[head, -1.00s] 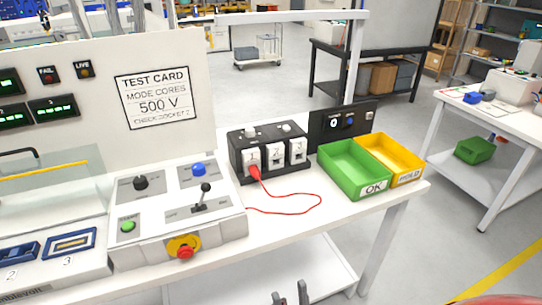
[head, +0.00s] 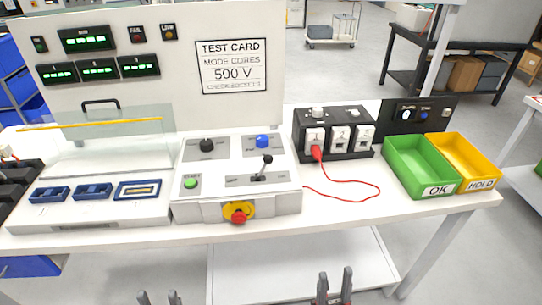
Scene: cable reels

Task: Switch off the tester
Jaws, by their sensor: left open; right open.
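The tester stands on the white bench, with an upright back panel (head: 150,60) and a sloped control box (head: 235,178). The box carries a black knob (head: 207,145), a blue knob (head: 262,141), a green button (head: 190,183) and a black-balled lever (head: 262,168). A red button on a yellow ring (head: 239,213) is on its front face. Green digits are lit on the panel displays (head: 87,40). My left gripper (head: 159,298) and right gripper (head: 334,283) are open and empty at the bottom edge, below the bench front and apart from the tester.
A black socket box (head: 333,135) holds a red plug (head: 317,153) with its red lead looping on the bench. Green OK (head: 422,166) and yellow HOLD (head: 464,160) bins stand at the right. A clear cover (head: 105,135) is behind blue sockets (head: 92,191).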

